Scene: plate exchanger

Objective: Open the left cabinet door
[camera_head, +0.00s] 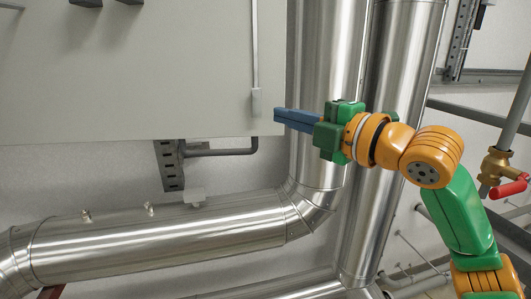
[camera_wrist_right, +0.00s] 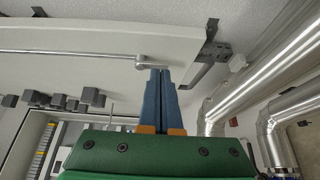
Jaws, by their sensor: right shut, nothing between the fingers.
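A large pale grey cabinet door panel (camera_head: 140,75) fills the upper left of the head view. A thin vertical rod with a small handle block (camera_head: 256,102) runs down near its right edge. The same panel shows in the wrist view (camera_wrist_right: 100,38), with the rod lying across it. My right gripper (camera_head: 277,115) comes in from the right, its blue fingers shut and empty. In the head view the fingertips overlap the panel's lower right edge, just right of the handle block. In the wrist view the fingertips (camera_wrist_right: 160,73) lie close below the rod's end; contact cannot be told. My left gripper is out of view.
Shiny metal pipes stand behind my right gripper (camera_head: 325,60), and another pipe (camera_head: 160,238) runs below the panel. A dark slotted bracket (camera_head: 170,165) sits under the panel. A valve with a red handle (camera_head: 508,188) is at the far right.

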